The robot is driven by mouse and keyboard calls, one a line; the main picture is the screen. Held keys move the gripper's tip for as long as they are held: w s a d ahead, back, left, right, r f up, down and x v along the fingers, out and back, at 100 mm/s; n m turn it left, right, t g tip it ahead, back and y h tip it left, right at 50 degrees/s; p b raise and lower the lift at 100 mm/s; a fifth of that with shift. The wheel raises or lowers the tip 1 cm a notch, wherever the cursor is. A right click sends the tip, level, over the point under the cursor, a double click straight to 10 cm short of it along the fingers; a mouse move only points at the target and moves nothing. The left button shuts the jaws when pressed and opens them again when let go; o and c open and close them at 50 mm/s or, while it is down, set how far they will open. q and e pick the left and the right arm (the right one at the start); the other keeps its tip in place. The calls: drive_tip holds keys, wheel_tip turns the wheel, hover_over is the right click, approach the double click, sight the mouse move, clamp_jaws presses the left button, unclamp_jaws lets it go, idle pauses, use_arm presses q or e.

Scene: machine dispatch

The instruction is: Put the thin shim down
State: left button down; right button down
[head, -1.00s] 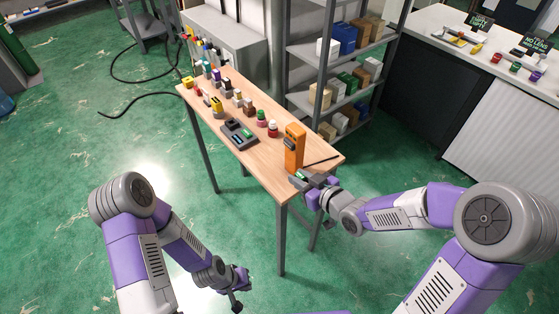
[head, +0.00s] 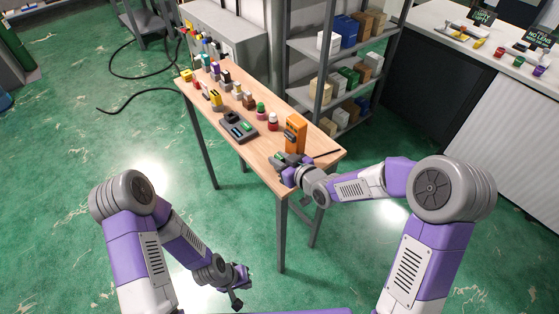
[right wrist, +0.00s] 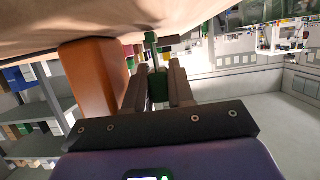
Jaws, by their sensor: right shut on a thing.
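My right gripper (head: 280,160) is at the near right end of the wooden table (head: 262,160), beside the base of an upright orange device (head: 295,135).
A dark tray-like device (head: 237,127) and rows of small coloured items stand farther along the table. A thin dark rod (head: 327,153) lies right of the orange device. A shelf rack (head: 318,70) stands behind the table. The orange device (right wrist: 95,75) is close to my right fingers.

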drive_tip(key=shift+f, duration=0.15)
drive_tip(key=c, duration=1.2)
unclamp_jaws()
drive_tip(key=shift+c, duration=0.2)
